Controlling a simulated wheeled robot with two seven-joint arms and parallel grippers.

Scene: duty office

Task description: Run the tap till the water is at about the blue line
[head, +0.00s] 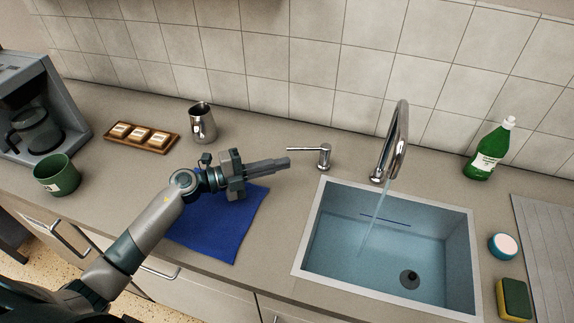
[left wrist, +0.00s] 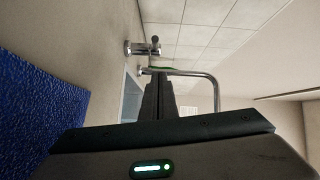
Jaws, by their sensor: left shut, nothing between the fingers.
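The chrome tap (head: 391,145) arches over the sink (head: 308,232), and a thin stream of water (head: 374,225) falls from its spout. A short blue line (head: 385,219) marks the sink's back wall. The basin looks bluish and the dark drain shows; I cannot tell exactly where the water surface lies. The tap's lever (head: 325,156) stands left of the spout, its thin handle pointing left. My left gripper (head: 287,162) is shut and empty, beside the handle's tip; contact is unclear. In the left wrist view the lever (left wrist: 142,48) and tap (left wrist: 205,76) show beyond the fingers.
A blue cloth (head: 235,235) lies under my left arm. A steel jug (head: 202,124), a wooden tray (head: 117,129), a green mug (head: 57,176) and a coffee machine (head: 55,95) stand left. A green bottle (head: 488,152), a round tub (head: 503,247) and a sponge (head: 514,299) are right.

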